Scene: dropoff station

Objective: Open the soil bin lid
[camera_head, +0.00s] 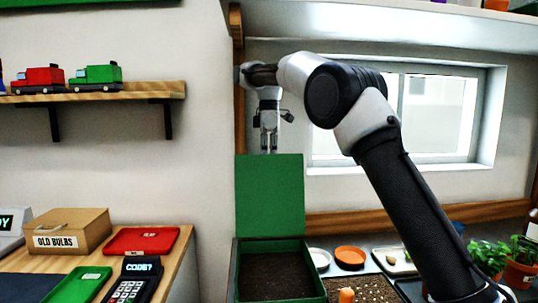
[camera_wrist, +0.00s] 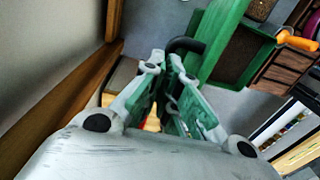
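The green soil bin (camera_head: 240,275) stands below the window with dark soil (camera_head: 275,278) inside. Its green lid (camera_head: 270,195) stands about upright at the back of the bin, so the bin is open. My gripper (camera_head: 269,149) points down just above the lid's top edge. In the wrist view my gripper (camera_wrist: 172,64) has its fingertips close together and looks shut. The lid (camera_wrist: 222,35) and a dark curved handle (camera_wrist: 187,44) lie just beyond the tips. I see nothing clearly held; contact with the handle is unclear.
A counter with an old bulbs box (camera_head: 70,232) and red tray (camera_head: 140,240) is at left. The wall is close behind.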

